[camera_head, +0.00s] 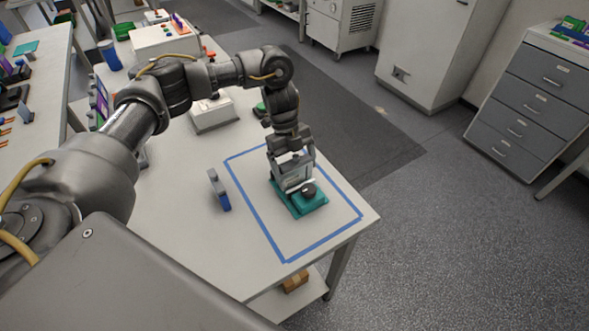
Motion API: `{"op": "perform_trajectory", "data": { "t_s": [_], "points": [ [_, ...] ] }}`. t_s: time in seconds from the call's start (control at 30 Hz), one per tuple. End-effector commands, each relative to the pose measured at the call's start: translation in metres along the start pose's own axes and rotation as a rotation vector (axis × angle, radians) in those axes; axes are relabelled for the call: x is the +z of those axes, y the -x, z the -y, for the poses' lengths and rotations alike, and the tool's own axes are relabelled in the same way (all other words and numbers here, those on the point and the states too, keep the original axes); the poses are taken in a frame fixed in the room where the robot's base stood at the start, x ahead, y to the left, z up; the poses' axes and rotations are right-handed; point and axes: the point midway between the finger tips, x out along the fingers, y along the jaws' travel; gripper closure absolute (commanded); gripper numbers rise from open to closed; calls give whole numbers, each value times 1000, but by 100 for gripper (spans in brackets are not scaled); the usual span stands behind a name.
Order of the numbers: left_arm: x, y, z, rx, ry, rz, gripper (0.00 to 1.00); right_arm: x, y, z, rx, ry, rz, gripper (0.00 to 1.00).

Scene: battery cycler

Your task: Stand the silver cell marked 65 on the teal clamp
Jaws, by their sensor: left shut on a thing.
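My left gripper (293,163) comes down from above and is shut on a silver cell (294,177). The cell is held upright at the teal clamp (312,207), behind the clamp's dark round knob (308,191). I cannot tell whether its lower edge touches the clamp, and no number on it can be read. The clamp lies inside a blue tape outline (318,245) on the white table. My right gripper is not in view.
The table's front right corner is clear.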

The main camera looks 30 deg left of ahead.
Motion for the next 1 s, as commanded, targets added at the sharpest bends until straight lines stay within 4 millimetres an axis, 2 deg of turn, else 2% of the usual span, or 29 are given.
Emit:
{"op": "perform_trajectory", "data": {
  "t_s": [0.17, 0.53, 0.57, 0.6, 0.83, 1.0],
  "points": [
    [8, -20, 1, 0, 1, 0, 43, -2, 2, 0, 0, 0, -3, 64],
    [10, -24, 1, -1, -1, 1, 43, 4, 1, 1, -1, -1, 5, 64],
    [10, -24, 1, 0, 0, 2, 7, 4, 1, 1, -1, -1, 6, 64],
    [10, -24, 1, 0, -1, 2, 1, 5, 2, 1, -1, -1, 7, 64],
    [10, -23, 1, 0, 0, 2, 0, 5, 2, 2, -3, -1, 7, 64],
    [11, -9, 2, -3, -1, 4, 0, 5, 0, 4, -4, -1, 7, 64]
  ]
}}
